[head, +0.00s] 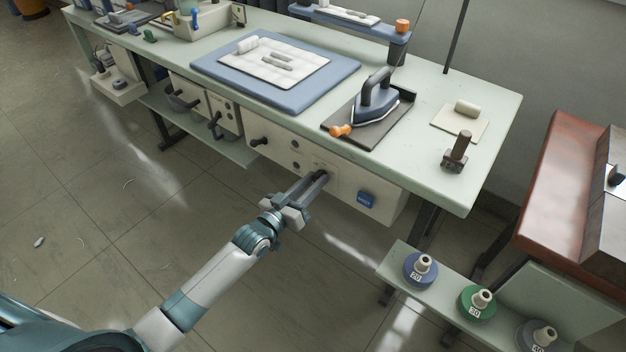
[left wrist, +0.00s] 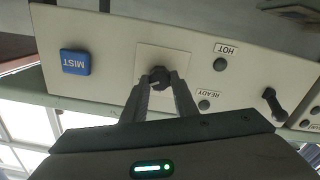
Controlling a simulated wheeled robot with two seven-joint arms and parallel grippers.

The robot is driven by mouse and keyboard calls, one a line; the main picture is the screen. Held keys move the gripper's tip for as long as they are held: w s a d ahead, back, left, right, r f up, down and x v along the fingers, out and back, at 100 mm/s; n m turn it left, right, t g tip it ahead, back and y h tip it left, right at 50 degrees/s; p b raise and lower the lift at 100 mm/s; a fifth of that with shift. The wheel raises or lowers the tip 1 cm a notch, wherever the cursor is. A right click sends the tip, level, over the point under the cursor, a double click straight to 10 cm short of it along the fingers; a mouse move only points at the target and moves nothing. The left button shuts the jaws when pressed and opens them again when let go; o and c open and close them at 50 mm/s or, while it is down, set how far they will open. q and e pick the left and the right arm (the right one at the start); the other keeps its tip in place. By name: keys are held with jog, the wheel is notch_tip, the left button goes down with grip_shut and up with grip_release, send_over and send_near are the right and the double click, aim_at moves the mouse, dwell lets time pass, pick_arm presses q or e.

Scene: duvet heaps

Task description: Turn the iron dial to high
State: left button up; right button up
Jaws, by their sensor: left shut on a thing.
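The iron dial is a small black knob (left wrist: 158,74) on a pale square plate of the cream panel (left wrist: 110,42), upside down in the left wrist view. My left gripper (left wrist: 160,80) is shut on this dial, with one finger on each side of it. In the head view the left gripper (head: 321,176) reaches the front panel (head: 290,150) below the table edge and largely hides the dial. I cannot read which setting the dial points to. The blue-grey iron (head: 375,100) rests on a dark plate above. My right gripper is in neither view.
A blue MIST button (head: 365,200) sits right of the dial in the head view. HOT (left wrist: 220,63) and READY (left wrist: 204,104) lamps and a black lever (left wrist: 272,103) are on the panel. A low shelf with numbered spools (head: 420,268) stands at lower right.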

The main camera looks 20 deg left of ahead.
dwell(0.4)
pick_arm(q)
jog(key=o, duration=1.1)
jog(key=shift+c, duration=0.2)
jog(key=shift+s, duration=0.1)
jog(key=v, duration=1.7)
jog(key=shift+s+a, duration=0.1)
